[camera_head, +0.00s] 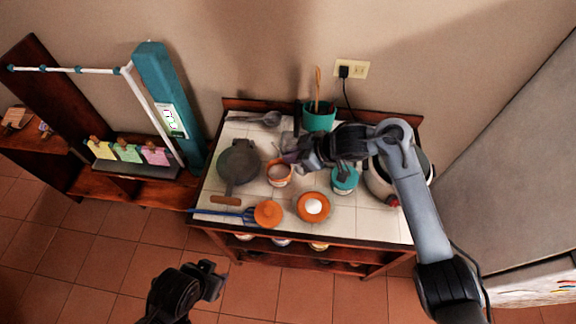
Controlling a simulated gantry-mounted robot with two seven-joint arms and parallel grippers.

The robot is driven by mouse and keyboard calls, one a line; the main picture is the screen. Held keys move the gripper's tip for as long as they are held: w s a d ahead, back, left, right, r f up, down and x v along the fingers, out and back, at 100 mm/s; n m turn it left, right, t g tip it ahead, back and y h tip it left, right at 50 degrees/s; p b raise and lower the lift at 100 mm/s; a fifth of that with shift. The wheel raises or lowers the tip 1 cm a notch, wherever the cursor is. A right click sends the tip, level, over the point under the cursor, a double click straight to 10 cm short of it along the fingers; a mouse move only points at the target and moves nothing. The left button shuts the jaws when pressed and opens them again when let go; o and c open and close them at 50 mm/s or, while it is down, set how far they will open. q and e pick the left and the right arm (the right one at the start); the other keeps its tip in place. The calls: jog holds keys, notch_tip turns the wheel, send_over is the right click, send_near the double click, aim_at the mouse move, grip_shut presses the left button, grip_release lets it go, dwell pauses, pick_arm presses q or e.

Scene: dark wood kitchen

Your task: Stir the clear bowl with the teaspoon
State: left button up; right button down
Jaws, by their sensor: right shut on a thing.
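A small round bowl (279,180) with an orange-brown rim and a pale inside stands on the white tiled tabletop, left of centre. I take it for the clear bowl, but its material is hard to tell. My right gripper (284,159) reaches in from the right and is just above the bowl's far rim. It is shut on a thin thing that I take for the teaspoon, mostly hidden by the gripper. I cannot tell whether its tip touches the contents. My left gripper (211,280) hangs in front of the table, away from everything; its jaws are unclear.
A dark pan (238,163) is left of the bowl. An orange dish (313,207) with a white round thing, an orange lid-like thing (267,214) and a blue utensil (232,214) lie in front. A teal jar (344,181) and a teal utensil holder (319,119) stand nearby.

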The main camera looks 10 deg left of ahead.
jog(key=shift+s+d+f+m+t+y+b, duration=0.35)
jog(key=shift+d+f+b, duration=1.15)
jog(key=shift+f, duration=1.55)
jog(key=shift+s+d+f+m+t+y+b, duration=0.3)
jog(key=shift+d+f+b, duration=0.65)
jog(key=shift+f+b, duration=1.6)
jog(key=shift+s+d+f+m+t+y+b, duration=0.15)
jog(key=shift+s+d+f+t+y+b, duration=0.7)
jog(key=shift+f, duration=2.75)
jog(key=shift+w+d+g+h+b, duration=0.3)
jog(key=shift+w+d+b, duration=0.05)
jog(key=shift+w, duration=0.1)
